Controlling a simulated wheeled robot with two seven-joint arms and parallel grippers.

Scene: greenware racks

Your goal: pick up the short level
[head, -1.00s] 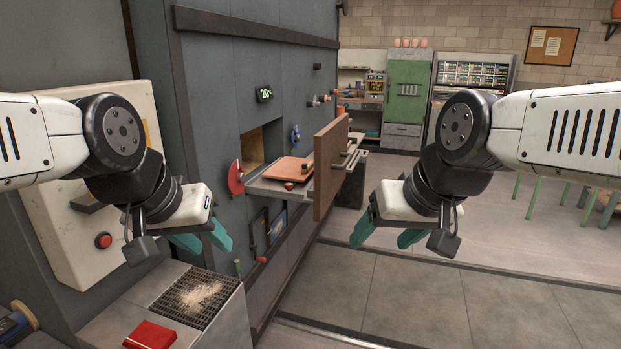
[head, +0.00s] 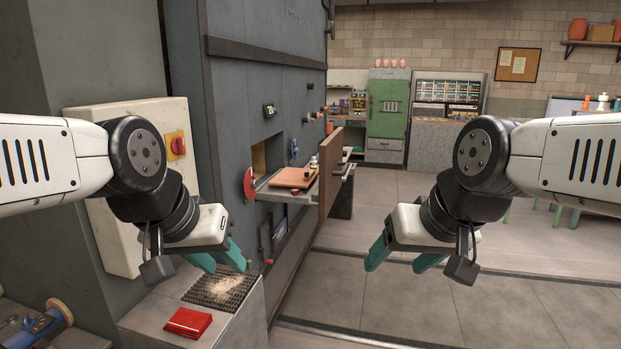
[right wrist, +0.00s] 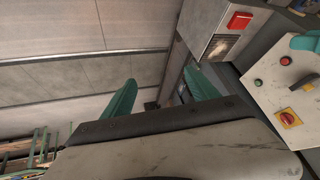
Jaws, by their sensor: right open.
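I cannot make out a short level for certain in any view. My left gripper (head: 217,259) is open and empty, in front of the grey wall unit and over the low grey bench. My right gripper (head: 402,260) is open and empty over the clear floor. In the right wrist view its two teal fingers (right wrist: 160,92) stand well apart with nothing between them.
A shelf with an orange-brown board (head: 293,177) juts from the wall unit beside a brown upright panel (head: 328,172). A blue spool-like tool (head: 38,326) is at lower left.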

